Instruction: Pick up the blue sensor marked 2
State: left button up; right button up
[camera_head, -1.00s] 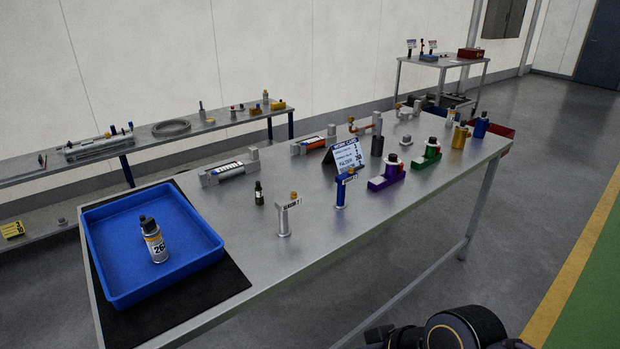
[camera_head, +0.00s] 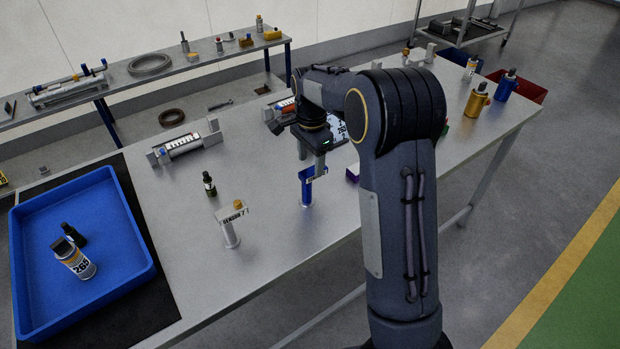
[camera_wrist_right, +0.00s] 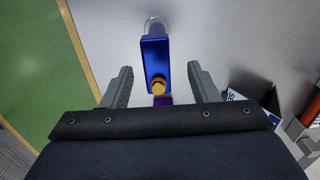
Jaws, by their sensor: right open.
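The blue sensor (camera_head: 306,192) stands upright on the metal table, with a white label near its top; its number is not readable. In the right wrist view the blue sensor (camera_wrist_right: 154,55) shows its blue body and a yellow-orange knob, between and just beyond the fingers. My right gripper (camera_head: 311,160) is open and empty, close above the blue sensor in the head view. In the wrist view its two fingers (camera_wrist_right: 158,82) stand apart on either side of the sensor's line. A silver sensor (camera_head: 231,226) with a label stands to the left. My left gripper is not in view.
My right arm hides part of the table, including most of the work card (camera_head: 338,128).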

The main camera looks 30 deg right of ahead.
aim_at(310, 181)
jog(key=shift+w+f, duration=0.1)
jog(key=shift+f, duration=0.3)
jog(key=f, duration=0.2)
jog(key=f+p, duration=0.1)
jog(key=f, duration=0.4)
jog(key=shift+s+a, duration=0.2)
jog(key=shift+s, duration=0.1)
jog(key=shift+c, duration=0.2)
jog(key=c, duration=1.1)
jog(key=shift+r, duration=0.1)
jog(key=shift+c, duration=0.2)
